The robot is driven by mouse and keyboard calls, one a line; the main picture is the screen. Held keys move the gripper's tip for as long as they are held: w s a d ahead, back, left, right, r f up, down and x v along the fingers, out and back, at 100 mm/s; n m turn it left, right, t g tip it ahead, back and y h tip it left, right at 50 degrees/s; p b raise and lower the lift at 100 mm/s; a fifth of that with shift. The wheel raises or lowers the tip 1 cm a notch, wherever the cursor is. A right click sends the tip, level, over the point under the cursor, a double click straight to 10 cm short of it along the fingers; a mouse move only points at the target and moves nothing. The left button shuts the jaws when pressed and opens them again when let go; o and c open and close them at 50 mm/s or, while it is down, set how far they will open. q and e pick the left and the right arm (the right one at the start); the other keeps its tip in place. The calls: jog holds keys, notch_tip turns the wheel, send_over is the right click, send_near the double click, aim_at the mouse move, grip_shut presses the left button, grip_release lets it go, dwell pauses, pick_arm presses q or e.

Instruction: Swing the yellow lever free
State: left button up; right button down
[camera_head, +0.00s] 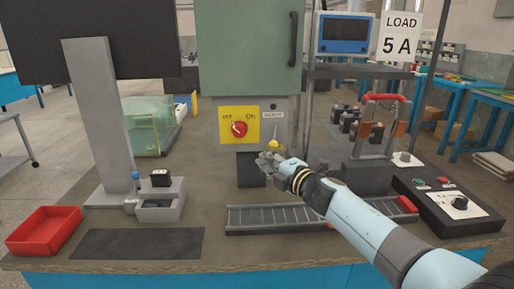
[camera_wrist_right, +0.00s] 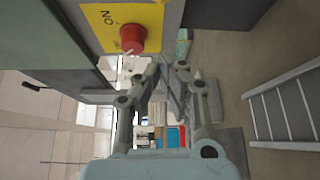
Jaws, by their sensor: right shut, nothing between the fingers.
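In the head view, a small yellow lever part (camera_head: 274,145) shows on the front of the grey-green cabinet, right at the top of my right gripper. Most of it is hidden behind the gripper. My right gripper (camera_head: 266,161) is shut with nothing between its fingers. Whether it touches the lever I cannot tell. In the wrist view the right gripper's fingers (camera_wrist_right: 162,78) point at the cabinet, and I cannot make out the lever there. A red rotary knob (camera_head: 239,129) on a yellow OFF/ON plate (camera_head: 252,112) is left of the lever. My left gripper is out of view.
The grey-green cabinet (camera_head: 247,45) stands behind. A roller track (camera_head: 270,218) lies in front of the gripper, under my right forearm. A red tray (camera_head: 44,231), a dark mat (camera_head: 137,243) and a grey holder (camera_head: 160,202) are at left. A control box (camera_head: 448,205) is at right.

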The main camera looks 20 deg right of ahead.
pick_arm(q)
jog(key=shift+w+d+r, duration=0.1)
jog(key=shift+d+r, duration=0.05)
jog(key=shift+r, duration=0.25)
pick_arm(e)
jog(key=v, duration=0.3)
jog(key=shift+s+a, duration=0.1)
jog(key=shift+s, duration=0.1)
